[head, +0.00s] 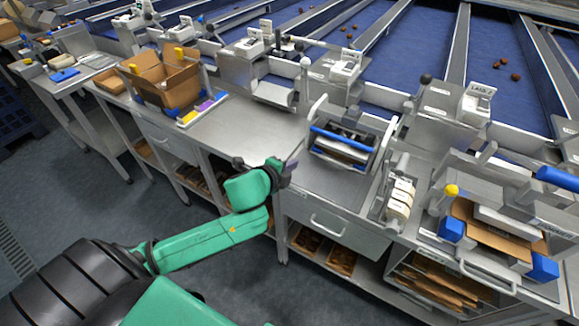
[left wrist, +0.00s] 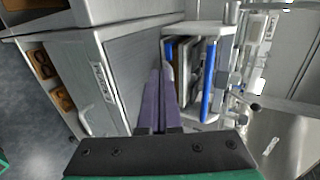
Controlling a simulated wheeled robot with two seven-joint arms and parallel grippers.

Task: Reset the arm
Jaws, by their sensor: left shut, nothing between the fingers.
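My left arm is green and reaches in from the lower left in the head view. Its gripper (head: 292,163) is at the front edge of the steel workbench (head: 240,132), left of a metal rack with a blue bar (head: 342,139). In the left wrist view the two purple fingers (left wrist: 159,85) lie side by side, shut and empty. The rack's blue bar (left wrist: 207,82) shows just beyond them to the right. I see no contact between the fingers and the rack. My right gripper is not in view.
An open cardboard box (head: 163,82) stands on the bench at left. A tape dispenser (head: 399,200) and a carton station with blue corner blocks (head: 452,229) are at right. Blue conveyor lanes (head: 400,50) with a few dates run behind. Open floor (head: 60,190) lies in front.

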